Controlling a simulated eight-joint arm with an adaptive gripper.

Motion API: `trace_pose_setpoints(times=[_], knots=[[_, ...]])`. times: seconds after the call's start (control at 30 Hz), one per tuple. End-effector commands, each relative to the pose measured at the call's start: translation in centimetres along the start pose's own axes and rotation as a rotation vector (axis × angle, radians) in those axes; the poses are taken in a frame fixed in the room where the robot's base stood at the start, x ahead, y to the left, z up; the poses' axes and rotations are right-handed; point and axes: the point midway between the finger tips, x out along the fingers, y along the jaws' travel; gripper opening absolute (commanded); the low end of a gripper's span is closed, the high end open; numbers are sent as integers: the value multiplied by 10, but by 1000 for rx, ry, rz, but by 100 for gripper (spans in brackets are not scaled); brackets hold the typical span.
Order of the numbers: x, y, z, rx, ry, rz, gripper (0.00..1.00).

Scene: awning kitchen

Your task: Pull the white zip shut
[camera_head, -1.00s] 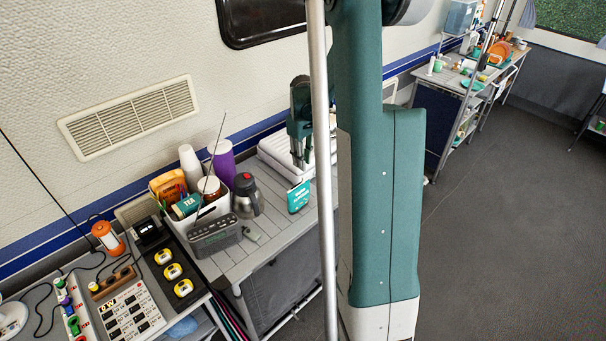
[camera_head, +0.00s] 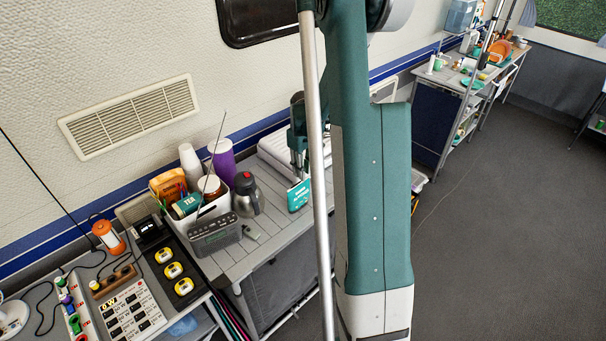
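I cannot make out a white zip for certain. A teal packet (camera_head: 298,195) with pale lettering stands at the right part of the slatted table, close to the pole. It is too small to tell whether it carries a zip. My gripper (camera_head: 298,171) points down just above the packet's top edge. Whether it touches the packet is unclear, and its fingers are too small to tell open from shut. My large teal arm link and a grey pole hide what lies to the right of the gripper.
On the slatted table (camera_head: 262,262) stand a white bin (camera_head: 212,211) of tea and cups, a steel flask (camera_head: 249,196) and a grey radio (camera_head: 214,235). A pale flat case (camera_head: 272,150) lies behind the gripper. Grey fabric (camera_head: 285,285) hangs below the table. Floor at right is clear.

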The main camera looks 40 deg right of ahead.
Motion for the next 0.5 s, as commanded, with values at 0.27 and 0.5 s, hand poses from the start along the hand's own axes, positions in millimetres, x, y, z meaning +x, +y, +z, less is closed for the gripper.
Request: trace_pose_setpoints(times=[0.27,0.5], knots=[[18,0,0,0,0,0,19],[20,0,0,0,0,0,19]])
